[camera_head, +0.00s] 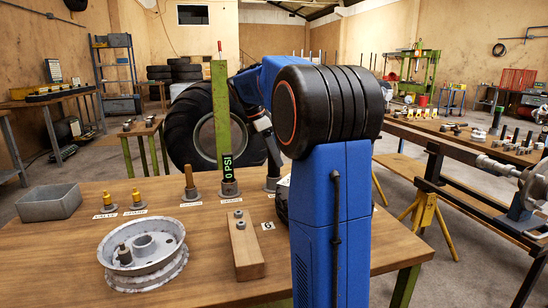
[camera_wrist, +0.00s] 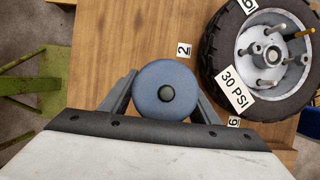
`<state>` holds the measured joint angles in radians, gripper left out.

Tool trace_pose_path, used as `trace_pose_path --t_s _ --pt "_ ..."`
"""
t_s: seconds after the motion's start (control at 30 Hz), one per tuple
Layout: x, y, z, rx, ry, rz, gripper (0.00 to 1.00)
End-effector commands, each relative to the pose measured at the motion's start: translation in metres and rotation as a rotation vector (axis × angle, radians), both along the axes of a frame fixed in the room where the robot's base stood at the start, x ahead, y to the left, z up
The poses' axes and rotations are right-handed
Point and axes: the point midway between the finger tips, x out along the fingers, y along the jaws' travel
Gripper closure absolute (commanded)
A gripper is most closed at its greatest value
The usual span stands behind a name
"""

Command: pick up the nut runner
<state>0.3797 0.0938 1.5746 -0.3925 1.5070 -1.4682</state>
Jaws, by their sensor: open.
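A blue round thing with a dark centre, which looks like the nut runner (camera_wrist: 150,88) seen end-on from above, shows in the wrist view over the wooden table. My gripper (camera_wrist: 166,82) is open, with one grey finger on each side of it. I cannot tell whether the fingers touch it. A label "2" lies just beyond it to the right. In the head view my blue arm reaches over the back of the table, and its black joint and upright link hide part of the scene there.
A wheel with a tyre (camera_wrist: 213,78) lies close to the right in the wrist view. On the table (camera_head: 190,282) stand a bare rim (camera_head: 145,270), a wooden block with bolts (camera_head: 243,248), a grey tray (camera_head: 48,204) and labelled posts. A green upright bar (camera_head: 220,110) rises behind.

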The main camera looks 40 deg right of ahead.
Motion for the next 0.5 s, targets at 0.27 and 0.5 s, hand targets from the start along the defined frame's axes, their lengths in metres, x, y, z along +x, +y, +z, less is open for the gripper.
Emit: trace_pose_path --t_s 0.27,0.5 --pt "0.0000 0.0002 0.0002 0.000 0.000 0.000 0.92" --pt "0.0000 0.0002 0.0010 0.000 -0.001 0.000 1.00"
